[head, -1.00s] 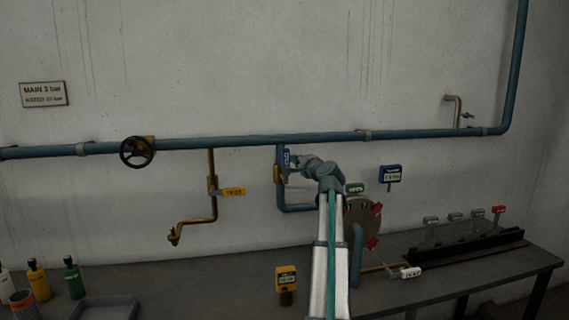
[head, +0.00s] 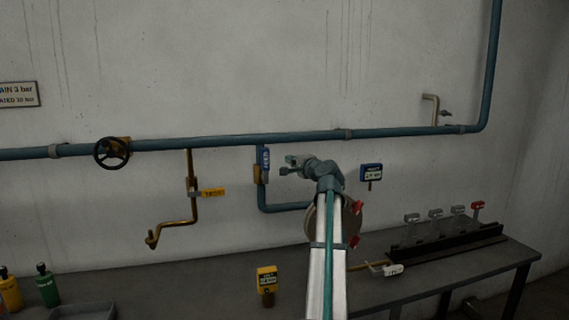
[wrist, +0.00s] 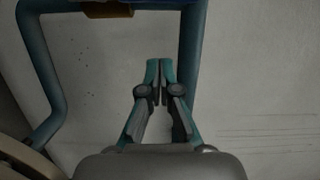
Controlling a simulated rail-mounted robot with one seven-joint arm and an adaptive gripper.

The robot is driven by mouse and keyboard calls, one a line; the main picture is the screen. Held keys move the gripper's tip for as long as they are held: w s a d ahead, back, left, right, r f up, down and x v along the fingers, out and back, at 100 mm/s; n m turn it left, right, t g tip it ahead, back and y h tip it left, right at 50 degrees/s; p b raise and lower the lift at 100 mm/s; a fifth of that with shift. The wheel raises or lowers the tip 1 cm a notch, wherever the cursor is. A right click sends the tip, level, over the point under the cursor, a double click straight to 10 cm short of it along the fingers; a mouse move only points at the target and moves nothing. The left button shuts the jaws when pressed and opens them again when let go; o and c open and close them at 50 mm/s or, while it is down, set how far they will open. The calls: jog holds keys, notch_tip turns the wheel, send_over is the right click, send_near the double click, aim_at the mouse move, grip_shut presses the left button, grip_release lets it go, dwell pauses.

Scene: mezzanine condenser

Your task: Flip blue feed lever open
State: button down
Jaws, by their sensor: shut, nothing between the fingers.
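The blue feed lever (head: 264,159) stands upright along the short blue branch pipe below the main pipe, in front of a brass valve body (head: 257,174). My gripper (head: 287,165) is just right of the lever, with a small gap between them in the head view. In the wrist view my gripper (wrist: 160,72) is shut and empty, its fingertips together. A strip of blue (wrist: 152,3), probably the lever, and the brass valve body (wrist: 108,10) show at the top edge there, beyond the fingertips. Most of the lever is outside that view.
The blue branch pipe (head: 281,208) bends right below the valve. A blue tag (head: 371,172) and a round plate with red handles (head: 357,208) are to the right. The bench (head: 200,288) lies below.

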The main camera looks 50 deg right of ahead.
jog(key=v, duration=0.7)
jog(key=shift+a+b, duration=0.3)
jog(key=shift+b, duration=0.15)
jog(key=shift+w, duration=0.1)
